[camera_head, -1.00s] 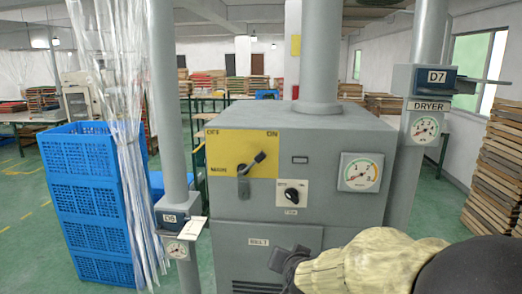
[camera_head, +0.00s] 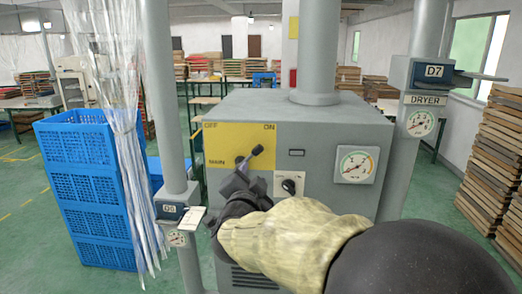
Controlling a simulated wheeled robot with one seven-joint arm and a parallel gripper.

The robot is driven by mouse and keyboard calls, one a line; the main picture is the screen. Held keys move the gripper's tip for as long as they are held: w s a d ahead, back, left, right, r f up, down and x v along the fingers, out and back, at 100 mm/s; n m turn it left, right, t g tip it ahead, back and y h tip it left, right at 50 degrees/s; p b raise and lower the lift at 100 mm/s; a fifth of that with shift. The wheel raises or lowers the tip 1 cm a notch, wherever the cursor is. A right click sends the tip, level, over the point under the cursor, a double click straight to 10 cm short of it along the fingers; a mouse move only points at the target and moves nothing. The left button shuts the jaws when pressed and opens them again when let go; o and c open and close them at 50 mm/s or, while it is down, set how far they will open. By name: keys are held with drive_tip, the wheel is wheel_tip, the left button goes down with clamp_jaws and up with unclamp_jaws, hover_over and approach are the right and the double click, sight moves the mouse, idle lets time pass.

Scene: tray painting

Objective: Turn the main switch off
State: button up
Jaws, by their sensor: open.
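The main switch is a dark lever (camera_head: 257,150) on a yellow plate (camera_head: 217,149) marked OFF, ON and MAIN, on the front of a grey machine cabinet. The lever tilts up and right, toward ON. My dark gripper (camera_head: 238,180) is open, just below the lever, and overlaps the plate's lower edge in the picture. I cannot tell whether it touches the lever. The gripper hides the lever's lower end, and my arm in its pale sleeve hides the cabinet's lower front.
A small rotary knob (camera_head: 289,187) and a round gauge (camera_head: 357,165) sit right of the plate. Blue crates (camera_head: 80,195) are stacked at left, wooden trays (camera_head: 493,170) at right.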

sight(258, 151)
drive_tip(key=w+p, duration=0.5)
drive_tip(key=w, duration=1.1)
drive_tip(key=shift+p, duration=0.4)
drive_tip(key=shift+w, duration=0.4)
drive_tip(key=shift+c, duration=0.2)
clamp_jaws()
